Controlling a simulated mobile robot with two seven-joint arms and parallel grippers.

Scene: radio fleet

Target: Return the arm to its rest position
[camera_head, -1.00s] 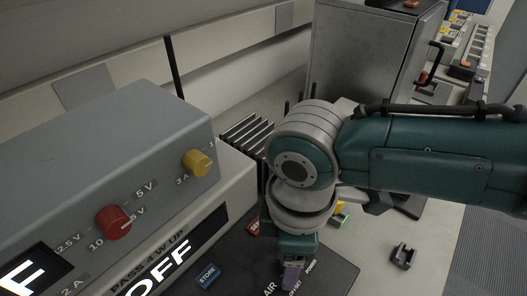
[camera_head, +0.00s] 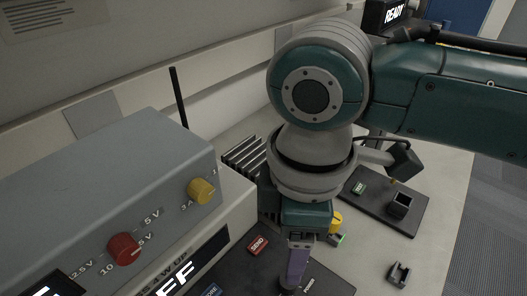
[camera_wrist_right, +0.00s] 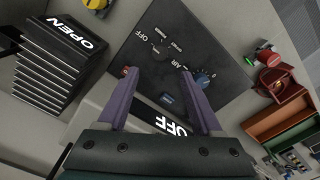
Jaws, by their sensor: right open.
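My right arm (camera_head: 450,95) comes in from the right in the head view, its wrist bent down in the middle. My right gripper (camera_wrist_right: 157,75) is open in the right wrist view, with two purple fingers apart and nothing held. My left gripper is not in view.
A grey instrument box (camera_head: 110,180) with red (camera_head: 124,248) and yellow (camera_head: 201,190) knobs stands at left, beside a thin black rod (camera_head: 178,97). A dark tray (camera_head: 380,212) and small dark holder (camera_head: 399,273) lie right. A black box marked OPEN (camera_wrist_right: 62,55) is close by.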

